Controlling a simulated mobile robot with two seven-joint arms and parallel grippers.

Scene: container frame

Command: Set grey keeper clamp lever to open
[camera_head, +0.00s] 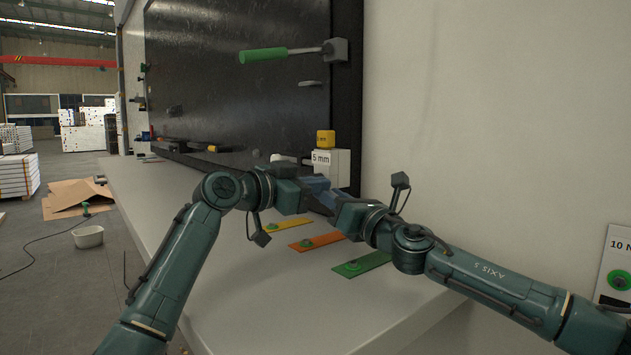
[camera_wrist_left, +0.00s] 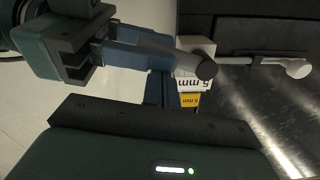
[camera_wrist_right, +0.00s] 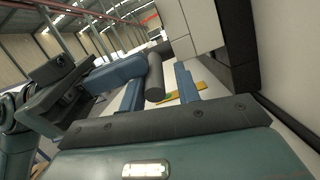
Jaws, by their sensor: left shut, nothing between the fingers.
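In the left wrist view a pale grey block (camera_wrist_left: 197,45) carries a thin rod ending in a pale round knob (camera_wrist_left: 297,68). A dark grey cylinder (camera_wrist_left: 205,68) lies by the block and also shows in the right wrist view (camera_wrist_right: 155,78). I cannot tell whether it is the clamp's lever grip. My left gripper (camera_head: 316,186) is shut and empty beside the panel's lower corner. My right gripper (camera_head: 328,199) is close by, its two blue fingers apart (camera_wrist_right: 160,90). Both grippers overlap in the head view and hide the contact there.
A white 5 mm block (camera_head: 337,171) with a yellow cube (camera_head: 325,138) stands behind the grippers. A green-handled lever (camera_head: 264,55) is high on the dark panel (camera_head: 220,100). Yellow (camera_head: 290,225), orange (camera_head: 318,241) and green (camera_head: 362,264) strips lie on the white table (camera_head: 270,295).

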